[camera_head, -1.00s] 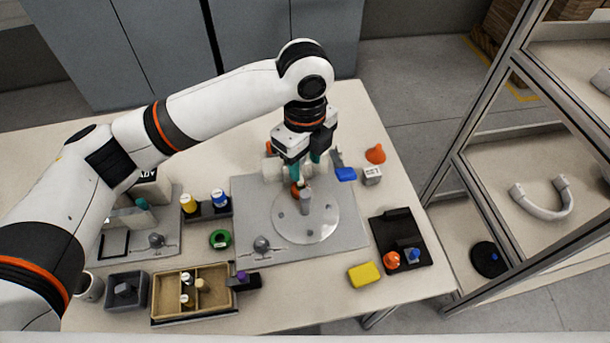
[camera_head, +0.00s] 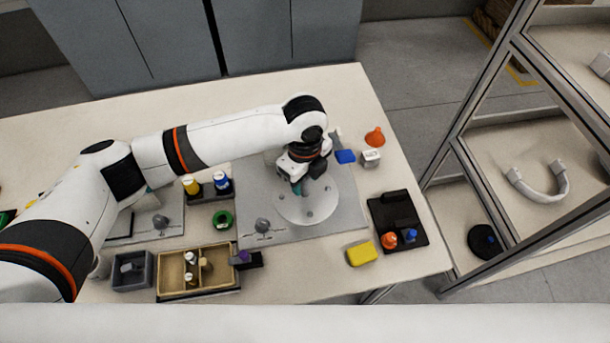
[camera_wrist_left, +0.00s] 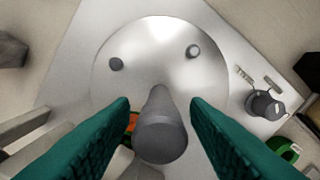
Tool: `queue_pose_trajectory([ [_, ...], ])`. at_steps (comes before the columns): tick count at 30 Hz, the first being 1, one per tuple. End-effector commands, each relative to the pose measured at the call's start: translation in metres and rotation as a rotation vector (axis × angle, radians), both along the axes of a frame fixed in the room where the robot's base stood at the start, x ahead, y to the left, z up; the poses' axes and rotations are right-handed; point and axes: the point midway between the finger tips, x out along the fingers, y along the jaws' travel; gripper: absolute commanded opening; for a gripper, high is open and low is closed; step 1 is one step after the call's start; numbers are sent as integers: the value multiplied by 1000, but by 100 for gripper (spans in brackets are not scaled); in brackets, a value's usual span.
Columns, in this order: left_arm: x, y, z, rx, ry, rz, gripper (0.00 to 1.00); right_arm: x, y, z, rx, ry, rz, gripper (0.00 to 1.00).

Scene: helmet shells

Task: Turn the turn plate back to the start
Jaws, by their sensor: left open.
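The turn plate (camera_head: 318,207) is a pale round disc on a grey base board (camera_head: 262,203), with small dark pegs on it. In the left wrist view the plate (camera_wrist_left: 150,65) fills the upper middle. A grey upright post (camera_wrist_left: 160,138) stands between the two green fingers there, with a visible gap to each. My left gripper (camera_head: 297,187) is over the back of the plate and is open; in its wrist view the fingers (camera_wrist_left: 160,125) straddle the post without closing on it. In the head view the gripper hides the post. My right gripper is not in view.
A clamp-like knob (camera_head: 263,226) sits on the board left of the plate, beside a green ring (camera_head: 222,220). A yellow sponge (camera_head: 362,254) lies in front.

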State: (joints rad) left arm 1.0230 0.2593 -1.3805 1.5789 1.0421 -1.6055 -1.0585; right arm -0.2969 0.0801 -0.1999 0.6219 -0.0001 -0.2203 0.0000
Motion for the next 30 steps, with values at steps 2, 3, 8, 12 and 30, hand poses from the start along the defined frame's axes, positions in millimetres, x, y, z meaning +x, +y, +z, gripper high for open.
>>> queue_pose_trajectory([
  [2,0,0,0,0,0,0,43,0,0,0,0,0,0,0],
  [3,0,0,0,0,0,-1,43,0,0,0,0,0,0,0],
  [8,0,0,0,-1,1,-1,20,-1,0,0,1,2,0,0],
  [12,0,0,0,-1,1,-1,0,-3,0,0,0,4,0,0],
  [30,-1,-1,3,-1,3,72,0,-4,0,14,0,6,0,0],
])
